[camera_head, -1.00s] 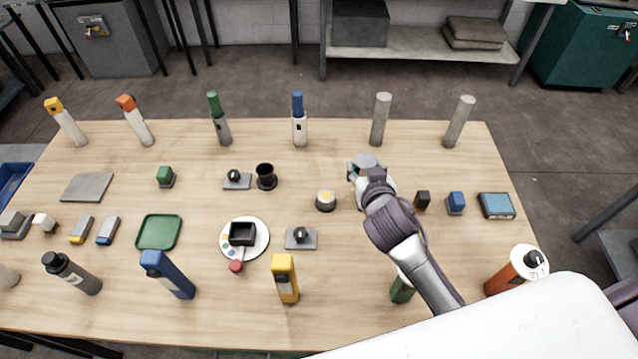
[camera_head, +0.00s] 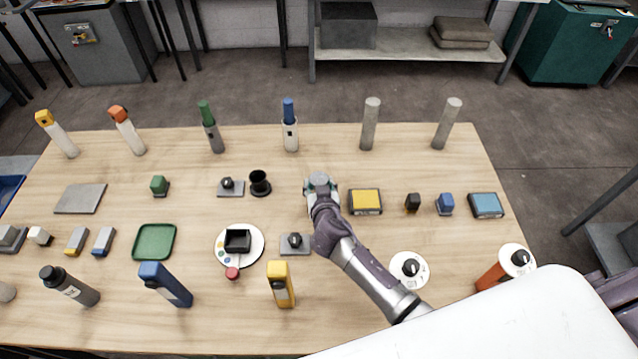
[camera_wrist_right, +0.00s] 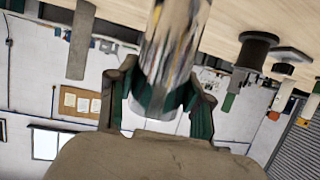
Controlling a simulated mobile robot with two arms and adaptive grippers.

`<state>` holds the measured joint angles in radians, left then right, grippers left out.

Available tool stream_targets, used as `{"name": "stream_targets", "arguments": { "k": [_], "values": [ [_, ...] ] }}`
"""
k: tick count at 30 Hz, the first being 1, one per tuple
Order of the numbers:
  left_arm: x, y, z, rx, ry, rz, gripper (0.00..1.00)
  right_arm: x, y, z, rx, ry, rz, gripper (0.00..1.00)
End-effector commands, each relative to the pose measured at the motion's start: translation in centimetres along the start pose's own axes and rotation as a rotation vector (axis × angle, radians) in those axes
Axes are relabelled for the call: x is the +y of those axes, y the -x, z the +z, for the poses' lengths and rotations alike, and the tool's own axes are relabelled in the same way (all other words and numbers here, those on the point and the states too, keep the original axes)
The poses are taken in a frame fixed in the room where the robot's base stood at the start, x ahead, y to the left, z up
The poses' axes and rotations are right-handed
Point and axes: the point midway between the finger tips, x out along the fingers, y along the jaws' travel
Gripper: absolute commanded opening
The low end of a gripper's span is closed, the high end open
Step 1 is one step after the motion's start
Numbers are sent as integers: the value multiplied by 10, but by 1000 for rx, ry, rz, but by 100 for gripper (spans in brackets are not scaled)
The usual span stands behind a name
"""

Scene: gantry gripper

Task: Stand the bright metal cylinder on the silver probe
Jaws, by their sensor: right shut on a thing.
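My right gripper (camera_head: 320,186) is over the middle of the table, shut on the bright metal cylinder. The cylinder's shiny, mirror-like side (camera_wrist_right: 174,45) shows between the green-lined fingers in the right wrist view. Its round top (camera_head: 319,180) shows in the head view. I cannot tell whether its lower end touches anything. Two plain grey upright rods stand at the back, a left one (camera_head: 370,124) and a right one (camera_head: 447,123); I cannot tell if either is the silver probe. A small round pale-topped piece seen earlier is now hidden by my right arm. My left gripper is not in view.
A black cup-shaped piece (camera_head: 260,183) stands left of the gripper. A yellow-topped box (camera_head: 365,202) lies close to its right. A grey plate with a black knob (camera_head: 295,243) is just in front. The table behind the gripper is clear up to the back row.

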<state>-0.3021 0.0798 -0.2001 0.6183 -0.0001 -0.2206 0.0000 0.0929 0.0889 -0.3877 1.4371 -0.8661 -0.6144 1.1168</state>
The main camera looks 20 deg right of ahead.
Motion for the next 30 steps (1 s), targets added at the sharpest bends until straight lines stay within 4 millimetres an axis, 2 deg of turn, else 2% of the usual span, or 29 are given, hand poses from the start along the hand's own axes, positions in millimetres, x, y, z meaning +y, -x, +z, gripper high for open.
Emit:
{"name": "stream_targets", "arguments": {
  "k": [9, 10, 14, 26, 30],
  "values": [
    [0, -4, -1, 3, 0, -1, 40, -1, -1, 1, 4, -2, -1, 0],
    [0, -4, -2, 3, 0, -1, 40, 0, -1, 2, 0, -1, 0, 54],
    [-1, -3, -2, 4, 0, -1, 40, 0, -1, 2, 0, -1, 0, 75],
    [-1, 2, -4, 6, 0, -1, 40, 0, 2, -2, 0, 1, 0, 75],
    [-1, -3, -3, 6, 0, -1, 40, 0, 18, 2, 0, -2, 0, 75]
  ]
}}
